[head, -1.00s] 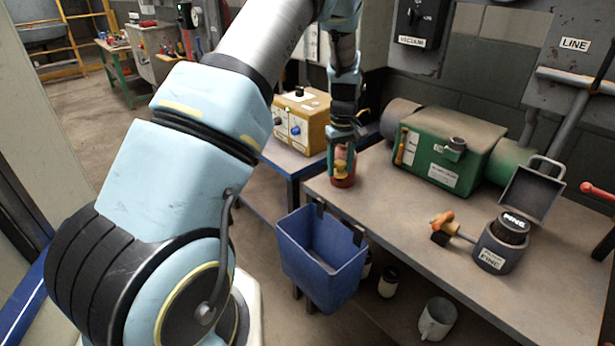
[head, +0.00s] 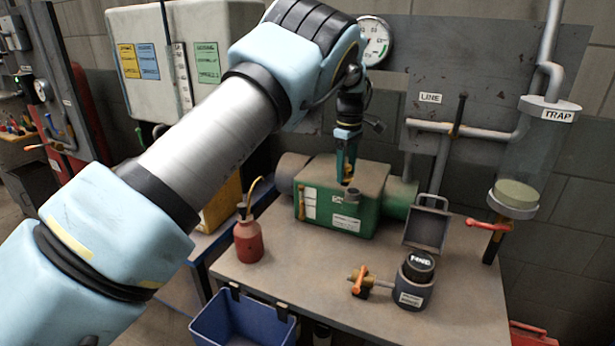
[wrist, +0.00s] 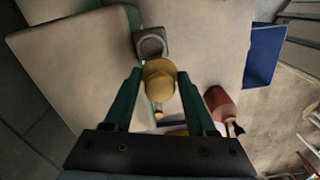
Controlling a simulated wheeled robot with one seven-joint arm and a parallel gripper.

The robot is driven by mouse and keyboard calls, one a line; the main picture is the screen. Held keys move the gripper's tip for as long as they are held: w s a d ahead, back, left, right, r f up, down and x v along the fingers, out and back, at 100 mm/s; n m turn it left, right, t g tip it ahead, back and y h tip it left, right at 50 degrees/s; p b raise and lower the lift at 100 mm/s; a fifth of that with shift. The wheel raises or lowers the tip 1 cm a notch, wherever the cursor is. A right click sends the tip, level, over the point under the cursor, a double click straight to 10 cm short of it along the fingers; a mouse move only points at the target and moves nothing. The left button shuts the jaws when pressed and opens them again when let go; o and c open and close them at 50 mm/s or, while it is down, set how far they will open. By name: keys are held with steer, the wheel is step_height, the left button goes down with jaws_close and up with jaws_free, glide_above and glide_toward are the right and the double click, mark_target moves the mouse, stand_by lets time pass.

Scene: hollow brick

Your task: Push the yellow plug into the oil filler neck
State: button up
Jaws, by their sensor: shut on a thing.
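My gripper (head: 346,174) is above the front of the green pump housing (head: 371,178) in the head view. In the wrist view, my gripper (wrist: 159,90) is shut on the yellow plug (wrist: 160,84), which sits between the two green fingertips. The filler neck (head: 351,195) is a short grey open collar on the front of the housing. In the wrist view, the neck's round opening (wrist: 151,45) lies just beyond the plug, which overlaps its near edge. The plug appears outside the opening; its exact height over the neck cannot be told.
A red oil can (head: 249,241) with a thin spout stands on the bench (head: 300,280) left of the pump. A blue bin (head: 240,325) hangs at the front edge.

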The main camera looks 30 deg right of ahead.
steer(key=shift+s+d, duration=0.95)
steer(key=shift+d, duration=0.3)
steer(key=shift+w+a+f, duration=0.15)
steer(key=shift+f, duration=0.15)
steer(key=shift+a+f, duration=0.1)
steer(key=shift+f, duration=0.1)
steer(key=shift+f, duration=0.1)
steer(key=shift+f, duration=0.25)
steer(key=shift+f+b, duration=0.35)
steer(key=shift+f, duration=0.7)
stand_by(0.8)
steer(key=o, duration=1.4)
steer(key=shift+o, duration=0.2)
